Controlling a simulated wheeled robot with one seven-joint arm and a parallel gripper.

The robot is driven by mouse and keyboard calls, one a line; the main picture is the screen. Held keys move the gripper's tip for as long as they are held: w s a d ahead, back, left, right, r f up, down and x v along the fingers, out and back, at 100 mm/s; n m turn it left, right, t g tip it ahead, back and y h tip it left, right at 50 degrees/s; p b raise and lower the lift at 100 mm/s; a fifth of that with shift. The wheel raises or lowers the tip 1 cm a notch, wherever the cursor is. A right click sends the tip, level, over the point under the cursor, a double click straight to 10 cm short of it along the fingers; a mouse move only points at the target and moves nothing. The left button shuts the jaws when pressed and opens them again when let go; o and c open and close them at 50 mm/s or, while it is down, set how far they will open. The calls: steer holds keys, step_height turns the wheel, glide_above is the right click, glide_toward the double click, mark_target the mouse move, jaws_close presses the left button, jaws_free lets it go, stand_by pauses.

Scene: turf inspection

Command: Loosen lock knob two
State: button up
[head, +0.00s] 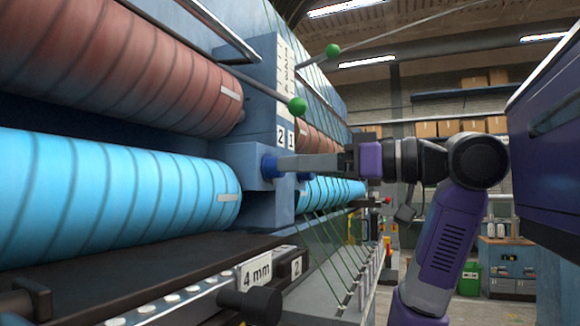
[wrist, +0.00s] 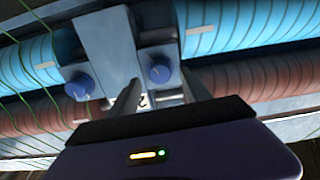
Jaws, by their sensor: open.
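Lock knob two is a blue knob (head: 268,166) on a blue-grey block under the label 2 (head: 281,135). In the wrist view this knob (wrist: 160,70) shows just beyond and between my fingertips. My gripper (head: 284,164) is open, its grey fingers reaching left to the knob. In the wrist view my gripper (wrist: 162,84) has one finger on each side of the knob's line. I cannot tell whether the fingertips overlap the knob or touch it. A second blue knob (head: 304,177), below the label 1 (head: 291,139), is partly behind my fingers; it also shows in the wrist view (wrist: 80,87).
A cyan roller (head: 110,190) and a red-brown roller (head: 110,70) lie left of the block. Green-tipped rods (head: 297,106) stick out above my gripper. A dark ledge (head: 150,275) with a 4 mm sign (head: 257,274) runs below. Thin green strands hang below my gripper.

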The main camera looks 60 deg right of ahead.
steer(key=s, duration=0.2)
steer(key=s+b, duration=0.1)
steer(key=s, duration=0.2)
steer(key=shift+d+r, duration=0.1)
steer(key=shift+d, duration=0.1)
stand_by(0.3)
